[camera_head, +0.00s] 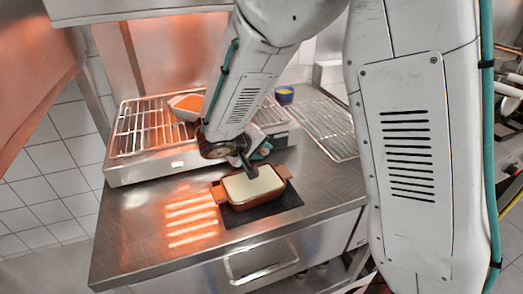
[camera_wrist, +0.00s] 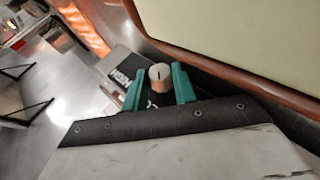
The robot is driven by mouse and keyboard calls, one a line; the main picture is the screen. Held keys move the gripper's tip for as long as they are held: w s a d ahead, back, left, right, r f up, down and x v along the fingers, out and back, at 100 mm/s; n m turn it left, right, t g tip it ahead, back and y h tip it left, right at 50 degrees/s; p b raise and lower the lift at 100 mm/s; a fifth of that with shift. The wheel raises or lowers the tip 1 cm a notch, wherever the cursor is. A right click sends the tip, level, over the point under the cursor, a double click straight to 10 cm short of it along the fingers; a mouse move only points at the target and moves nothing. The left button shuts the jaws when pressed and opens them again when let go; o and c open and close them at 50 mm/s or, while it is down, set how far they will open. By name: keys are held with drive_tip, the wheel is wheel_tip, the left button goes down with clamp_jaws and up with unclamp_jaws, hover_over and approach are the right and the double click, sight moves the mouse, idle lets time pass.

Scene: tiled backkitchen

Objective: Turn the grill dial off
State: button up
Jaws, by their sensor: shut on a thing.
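The grill (camera_head: 140,172) is a steel unit with a wire rack on the counter's left part. In the wrist view the grill dial (camera_wrist: 160,73) is a round pale knob with a coppery side and a short dark mark on its face. My gripper (camera_wrist: 158,80) has teal fingers, one on each side of the dial, shut on it. In the head view my gripper (camera_head: 262,153) is at the grill's right front, and the dial is hidden there. A dark panel with white lettering (camera_wrist: 119,75) shows beside the dial; I cannot read the setting surely.
A brown casserole dish (camera_head: 231,198) with a cream top stands on a black mat (camera_head: 285,203) close below my gripper. A bowl of orange food (camera_head: 186,103) sits on the grill rack. A blue cup (camera_head: 285,97) and a wire rack (camera_head: 325,128) are behind. The front-left counter is clear.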

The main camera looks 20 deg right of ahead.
drive_tip(key=o, duration=1)
drive_tip(key=y, duration=0.3)
drive_tip(key=m+y, duration=0.1)
drive_tip(key=shift+d+r, duration=0.3)
drive_tip(key=shift+d, duration=0.1)
drive_tip(key=shift+d+m+y, duration=0.15)
drive_tip(key=shift+m+y, duration=0.1)
drive_tip(key=shift+y, duration=0.8)
drive_tip(key=shift+d+m+y, duration=0.15)
drive_tip(key=shift+m+y, duration=0.1)
drive_tip(key=shift+y, duration=0.8)
